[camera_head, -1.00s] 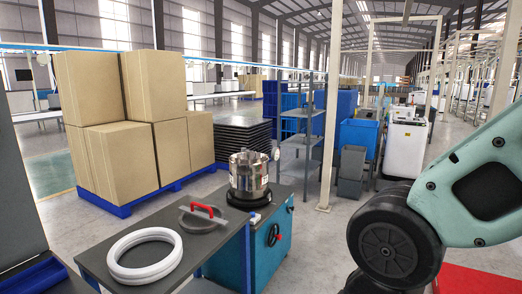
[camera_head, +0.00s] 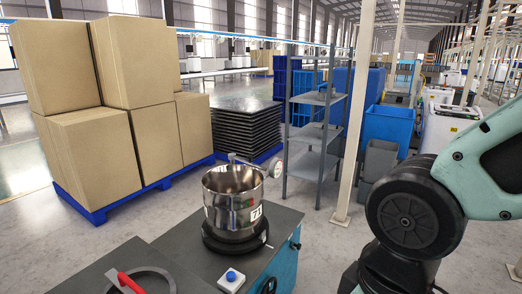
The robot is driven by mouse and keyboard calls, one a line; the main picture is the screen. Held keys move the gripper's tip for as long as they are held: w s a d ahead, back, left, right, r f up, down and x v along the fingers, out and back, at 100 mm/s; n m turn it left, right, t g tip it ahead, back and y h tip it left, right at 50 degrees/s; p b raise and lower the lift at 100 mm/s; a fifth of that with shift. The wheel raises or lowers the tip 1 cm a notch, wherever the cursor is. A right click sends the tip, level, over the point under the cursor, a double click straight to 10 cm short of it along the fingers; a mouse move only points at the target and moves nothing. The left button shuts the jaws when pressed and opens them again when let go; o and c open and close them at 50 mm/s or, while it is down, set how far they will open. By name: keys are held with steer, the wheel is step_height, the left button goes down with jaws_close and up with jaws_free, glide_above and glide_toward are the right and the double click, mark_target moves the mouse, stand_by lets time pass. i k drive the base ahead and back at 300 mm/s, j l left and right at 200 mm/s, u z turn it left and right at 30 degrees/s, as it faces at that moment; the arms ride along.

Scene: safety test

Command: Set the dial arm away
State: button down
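The dial arm (camera_head: 252,164) is a thin metal bar at the top of a shiny steel pot (camera_head: 232,205). It reaches over the pot's rim to the right and ends in a small round dial (camera_head: 275,168) just beyond the rim. The pot is open at the top, upright, and stands on a black round base on a dark-topped cabinet (camera_head: 188,243). My pale green arm is at the right edge with a large dark joint. My gripper is out of view, and nothing is seen touching the dial arm.
A grey disc with a red handle (camera_head: 128,283) lies at the front left. A white box with a blue button (camera_head: 231,276) is near the pot. Stacked cartons (camera_head: 97,152) stand behind left, a grey shelf (camera_head: 317,130) and cream post (camera_head: 354,130) behind right. Floor between is clear.

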mark_target(275, 167)
steer(key=i+l, duration=0.2)
steer(key=i, duration=0.25)
steer(key=i+l, duration=0.2)
steer(key=i, duration=0.25)
steer(key=i+l, duration=0.2)
steer(key=i, duration=0.25)
steer(key=u, duration=1.65)
